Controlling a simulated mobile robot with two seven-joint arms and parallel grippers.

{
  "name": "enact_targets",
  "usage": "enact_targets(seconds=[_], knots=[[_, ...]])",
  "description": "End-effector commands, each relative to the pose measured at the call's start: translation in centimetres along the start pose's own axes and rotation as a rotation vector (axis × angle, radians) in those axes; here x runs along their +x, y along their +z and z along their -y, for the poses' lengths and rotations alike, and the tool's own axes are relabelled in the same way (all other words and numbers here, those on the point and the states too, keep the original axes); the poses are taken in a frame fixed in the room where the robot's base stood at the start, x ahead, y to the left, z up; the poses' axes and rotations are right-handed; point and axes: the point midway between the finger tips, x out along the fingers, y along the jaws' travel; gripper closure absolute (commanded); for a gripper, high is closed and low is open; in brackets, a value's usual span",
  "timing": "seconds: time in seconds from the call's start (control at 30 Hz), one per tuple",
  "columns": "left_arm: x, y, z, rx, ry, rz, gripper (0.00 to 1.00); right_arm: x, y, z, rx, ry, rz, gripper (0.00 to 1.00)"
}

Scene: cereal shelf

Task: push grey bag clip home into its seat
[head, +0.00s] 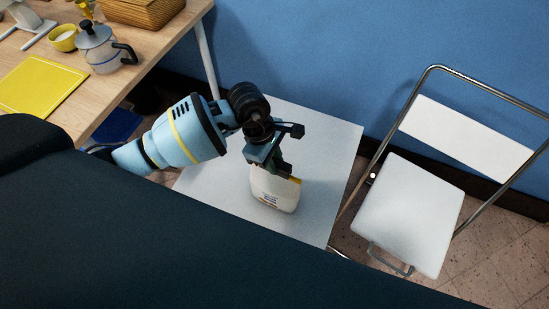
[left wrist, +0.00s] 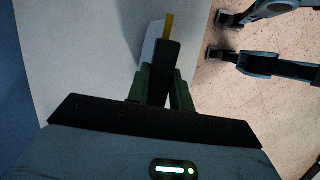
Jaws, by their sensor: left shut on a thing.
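A white bag or pouch (head: 274,191) with small print and a yellow strip on its top right edge stands on the pale table. My left gripper (head: 279,168) is right over its top edge, pointing down. In the left wrist view, the green fingers (left wrist: 161,84) are shut on a dark grey bar, which I take as the grey bag clip (left wrist: 166,62). The bar lies along the white top of the bag (left wrist: 151,42), in line with the yellow strip. The fingers hide the clip in the head view. I cannot tell how far it is seated.
The pale table (head: 225,190) is otherwise clear around the bag. A white folding chair (head: 408,212) stands to the right. A wooden desk (head: 65,115) at upper left holds a kettle (head: 101,50), a yellow board (head: 40,88), a yellow bowl (head: 63,38) and a basket (head: 143,12).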

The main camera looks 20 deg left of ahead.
Motion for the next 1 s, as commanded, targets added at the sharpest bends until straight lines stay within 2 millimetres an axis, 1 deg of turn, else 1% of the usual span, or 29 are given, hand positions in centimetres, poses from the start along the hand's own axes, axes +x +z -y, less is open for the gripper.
enact_targets(seconds=[1.0], knots=[[1.9, -0.6, 0.0, -0.001, 0.0, 0.0, 1.0, 0.9, 1.2, 0.0, 0.002, -0.001, 0.014, 0.5]])
